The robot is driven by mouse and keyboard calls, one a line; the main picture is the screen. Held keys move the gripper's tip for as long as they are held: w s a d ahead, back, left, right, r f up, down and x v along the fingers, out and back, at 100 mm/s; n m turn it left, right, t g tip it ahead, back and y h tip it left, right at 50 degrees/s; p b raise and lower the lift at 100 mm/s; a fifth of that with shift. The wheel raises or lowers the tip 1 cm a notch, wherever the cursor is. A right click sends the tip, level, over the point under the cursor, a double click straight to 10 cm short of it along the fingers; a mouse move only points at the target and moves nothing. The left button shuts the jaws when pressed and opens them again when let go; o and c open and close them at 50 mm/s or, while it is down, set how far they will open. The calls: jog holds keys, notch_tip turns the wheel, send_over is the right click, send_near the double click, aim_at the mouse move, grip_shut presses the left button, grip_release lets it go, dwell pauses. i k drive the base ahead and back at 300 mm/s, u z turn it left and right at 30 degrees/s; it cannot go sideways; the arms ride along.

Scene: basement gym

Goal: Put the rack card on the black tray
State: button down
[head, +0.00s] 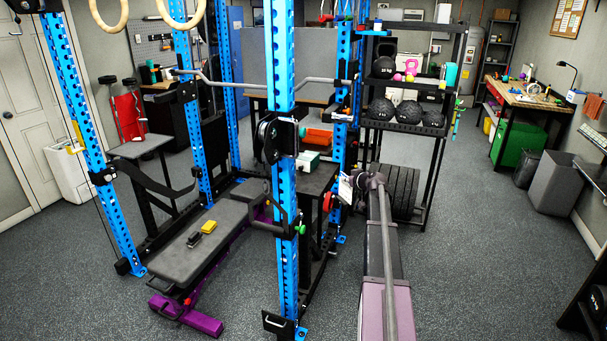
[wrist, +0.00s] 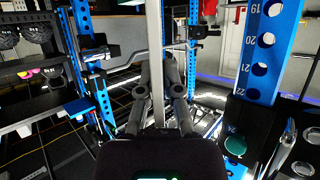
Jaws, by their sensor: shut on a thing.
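My gripper (head: 355,183) is at the end of my arm, right of the blue rack's front upright. It is shut on a small white card with blue on it (head: 345,188), which sticks out to the left of the fingers. In the wrist view my gripper's two fingers (wrist: 158,70) close on a thin pale strip (wrist: 157,105), which looks like the card seen nearly edge-on. I cannot pick out the black tray with certainty. A flat black surface (head: 322,178) lies just left of the gripper, partly behind the upright.
The blue rack upright (head: 283,200) stands close left of my gripper. An orange bin (head: 318,138) and a white and green box (head: 308,160) are near the black surface. A bench (head: 205,235) stands left, a ball shelf (head: 405,126) behind.

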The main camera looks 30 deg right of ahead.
aim_at(307, 183)
jog(key=i, duration=1.2)
